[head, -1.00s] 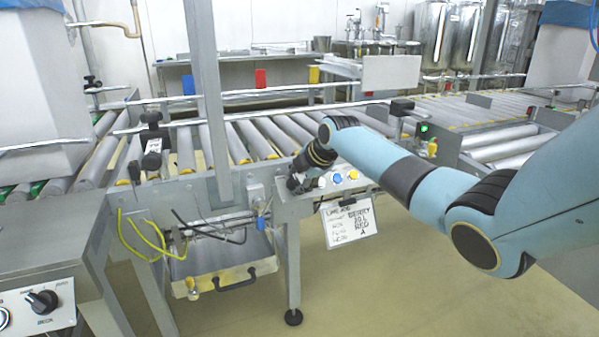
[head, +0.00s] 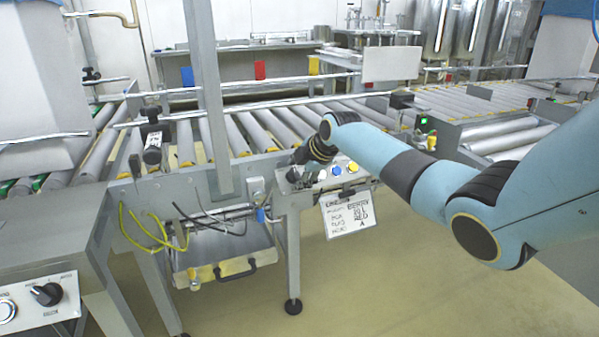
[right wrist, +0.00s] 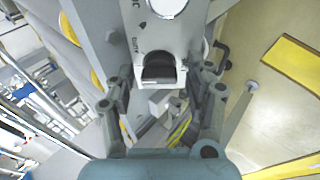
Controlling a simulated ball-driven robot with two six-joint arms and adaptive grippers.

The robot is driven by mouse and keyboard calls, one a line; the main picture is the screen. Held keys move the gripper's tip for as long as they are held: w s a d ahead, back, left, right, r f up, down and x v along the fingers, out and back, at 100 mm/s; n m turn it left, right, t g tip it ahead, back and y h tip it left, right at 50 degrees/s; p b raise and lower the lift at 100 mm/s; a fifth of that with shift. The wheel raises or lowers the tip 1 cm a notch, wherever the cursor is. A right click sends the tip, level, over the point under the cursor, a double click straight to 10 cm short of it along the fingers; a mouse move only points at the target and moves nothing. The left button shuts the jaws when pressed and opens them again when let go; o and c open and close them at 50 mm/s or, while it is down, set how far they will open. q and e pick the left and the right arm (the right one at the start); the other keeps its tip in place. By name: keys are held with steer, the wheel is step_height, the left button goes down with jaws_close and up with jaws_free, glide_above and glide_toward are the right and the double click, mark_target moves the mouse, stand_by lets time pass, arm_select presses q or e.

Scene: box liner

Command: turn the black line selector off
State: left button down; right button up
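The black line selector (right wrist: 159,68) is a dark knob on a pale panel, seen close up in the right wrist view. My right gripper (right wrist: 160,80) is open there, with one finger on each side of the knob and visible gaps between. In the head view my right gripper (head: 298,168) is at the left end of the small button panel (head: 318,177) on the conveyor frame. It largely hides the knob there, so its pointing direction is hard to tell. My left gripper is not in view.
Blue, white and yellow buttons (head: 337,170) sit right of my gripper. A handwritten sign (head: 347,212) hangs below. Another black knob (head: 47,293) is on a separate panel at lower left. Roller conveyors (head: 270,130) lie behind; a metal post (head: 206,100) stands to the left.

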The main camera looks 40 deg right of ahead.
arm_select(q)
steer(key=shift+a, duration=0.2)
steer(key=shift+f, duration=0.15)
arm_select(e)
steer(key=shift+a, duration=0.1)
